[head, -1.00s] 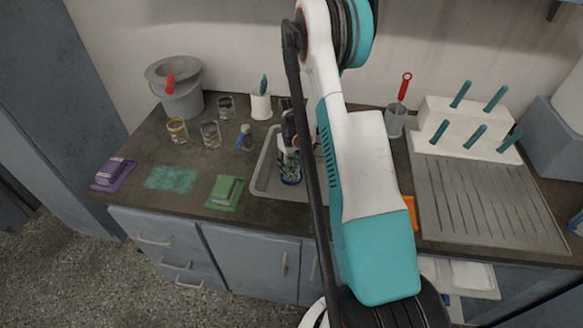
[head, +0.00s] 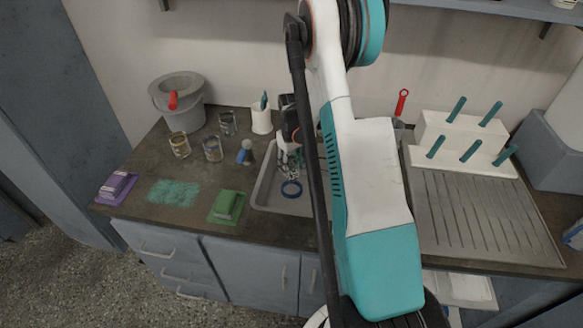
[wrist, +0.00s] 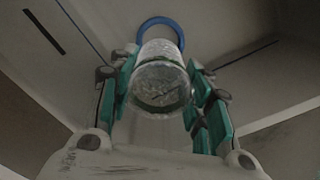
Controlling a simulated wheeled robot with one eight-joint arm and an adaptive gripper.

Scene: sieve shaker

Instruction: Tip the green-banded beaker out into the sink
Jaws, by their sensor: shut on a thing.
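My gripper (wrist: 163,92) is shut on a clear glass beaker (wrist: 160,72), one finger on each side of it. In the head view my gripper (head: 287,158) is over the sink (head: 264,194), partly hidden by my arm, with the beaker small and hard to make out.
Several glass beakers, one yellow-banded (head: 180,146), stand left of the sink near a blue-capped bottle (head: 245,152). A grey bucket (head: 180,108) stands behind them. A ribbed drainboard (head: 480,220) and peg rack (head: 460,143) are right.

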